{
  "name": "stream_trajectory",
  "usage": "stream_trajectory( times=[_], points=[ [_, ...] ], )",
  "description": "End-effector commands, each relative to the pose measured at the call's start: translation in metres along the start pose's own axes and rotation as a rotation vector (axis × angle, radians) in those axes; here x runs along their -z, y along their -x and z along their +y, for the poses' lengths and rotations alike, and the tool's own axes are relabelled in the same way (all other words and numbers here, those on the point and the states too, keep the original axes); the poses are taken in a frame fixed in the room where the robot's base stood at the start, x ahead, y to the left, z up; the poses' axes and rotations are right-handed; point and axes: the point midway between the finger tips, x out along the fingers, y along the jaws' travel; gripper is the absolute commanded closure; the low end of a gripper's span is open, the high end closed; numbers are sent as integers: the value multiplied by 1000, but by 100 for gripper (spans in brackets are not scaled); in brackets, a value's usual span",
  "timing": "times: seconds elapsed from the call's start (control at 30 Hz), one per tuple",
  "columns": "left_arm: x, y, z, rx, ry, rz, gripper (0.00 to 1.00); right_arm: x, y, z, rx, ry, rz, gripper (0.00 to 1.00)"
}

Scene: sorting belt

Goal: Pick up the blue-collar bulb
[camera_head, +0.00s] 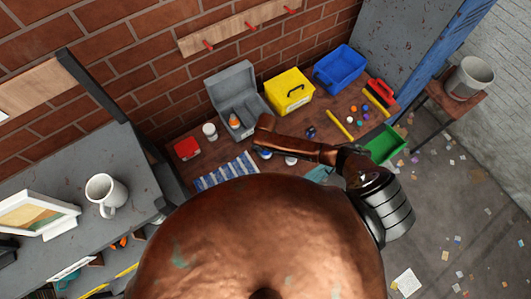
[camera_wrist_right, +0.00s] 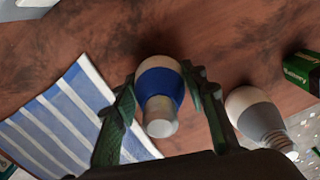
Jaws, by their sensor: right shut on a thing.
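The blue-collar bulb (camera_wrist_right: 161,84) shows in the right wrist view, with a pale globe, a wide blue collar and a silvery base pointing towards the camera. My right gripper (camera_wrist_right: 159,77) is shut on it, with one dark green finger on each side. I cannot tell whether the bulb rests on the table or is just above it. In the head view my right arm reaches over the table, but its fingertips are not clear. A second bulb (camera_wrist_right: 258,118) with a grey collar lies to the right, outside the fingers. My left gripper is not seen.
A blue-and-white striped cloth (camera_wrist_right: 62,118) lies left of the bulb. A green battery box (camera_wrist_right: 302,70) is at the right. On the table stand an open grey box (camera_head: 231,82), a yellow bin (camera_head: 290,92), a blue bin (camera_head: 340,68) and a green tray (camera_head: 386,143).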

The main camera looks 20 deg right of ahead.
Motion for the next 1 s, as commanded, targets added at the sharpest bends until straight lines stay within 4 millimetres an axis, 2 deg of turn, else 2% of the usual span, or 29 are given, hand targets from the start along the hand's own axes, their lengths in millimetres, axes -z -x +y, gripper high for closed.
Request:
stream_trajectory(
  times=[0.1, 0.47, 0.7, 1.0],
  points=[
    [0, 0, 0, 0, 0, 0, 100, 0, 0, 0, 0, 0, 0, 85],
    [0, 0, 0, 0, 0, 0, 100, -1, 5, 0, -1, 0, -1, 85],
    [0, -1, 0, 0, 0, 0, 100, 0, 35, -1, 0, 2, -3, 85],
    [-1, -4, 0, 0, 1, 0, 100, 39, 80, -16, 0, 2, -1, 85]
  ],
)
